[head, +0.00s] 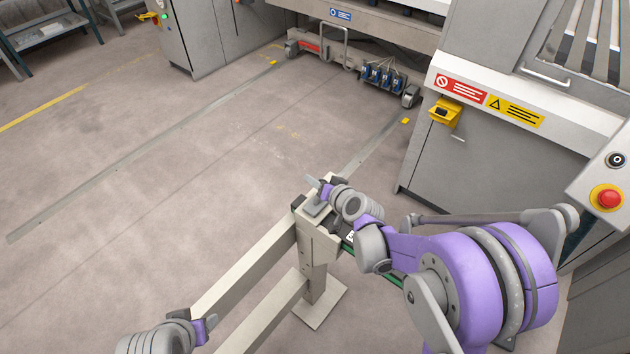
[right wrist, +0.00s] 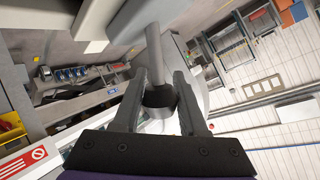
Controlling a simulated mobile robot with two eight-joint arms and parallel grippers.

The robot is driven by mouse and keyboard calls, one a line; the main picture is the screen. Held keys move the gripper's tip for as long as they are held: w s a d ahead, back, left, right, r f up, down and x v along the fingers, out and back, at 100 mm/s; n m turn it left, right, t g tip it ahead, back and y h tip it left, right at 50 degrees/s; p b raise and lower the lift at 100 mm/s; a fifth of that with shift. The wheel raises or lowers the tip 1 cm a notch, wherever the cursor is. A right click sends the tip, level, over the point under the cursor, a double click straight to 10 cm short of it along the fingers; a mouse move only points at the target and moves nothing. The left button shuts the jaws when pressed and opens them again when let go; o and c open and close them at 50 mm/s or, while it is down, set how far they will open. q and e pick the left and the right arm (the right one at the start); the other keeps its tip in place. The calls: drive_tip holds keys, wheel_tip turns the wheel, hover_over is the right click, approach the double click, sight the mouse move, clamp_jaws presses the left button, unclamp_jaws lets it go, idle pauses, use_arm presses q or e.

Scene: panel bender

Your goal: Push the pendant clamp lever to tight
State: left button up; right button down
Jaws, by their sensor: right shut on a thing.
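In the head view my right gripper (head: 318,190) is at the top of a beige post (head: 318,248). In the right wrist view its two fingers (right wrist: 160,100) stand on either side of a dark round piece with a grey rod, which I take to be the clamp lever (right wrist: 154,55). The gripper is shut on it. How tight the clamp is cannot be told. My left gripper (head: 205,325) is at the lower left, beside the beige rail; its fingers are too hidden to read.
A control box with a red button (head: 608,198) is at the right edge. The grey machine (head: 480,150) with a yellow holder (head: 445,112) fills the right and back. Blue parts (head: 382,77) sit low at the back. The floor at left is clear.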

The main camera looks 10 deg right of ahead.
drive_tip(key=shift+w+d+f+m, duration=0.1)
drive_tip(key=shift+d+f+m, duration=0.1)
drive_tip(key=shift+m, duration=0.1)
drive_tip(key=shift+a+y, duration=0.1)
drive_tip(key=shift+y, duration=0.2)
drive_tip(key=shift+c, duration=2.3)
unclamp_jaws()
drive_tip(key=v, duration=1.1)
drive_tip(key=shift+w+p, duration=0.15)
drive_tip(key=shift+p, duration=0.3)
drive_tip(key=shift+r+g, duration=0.15)
drive_tip(key=shift+g, duration=0.15)
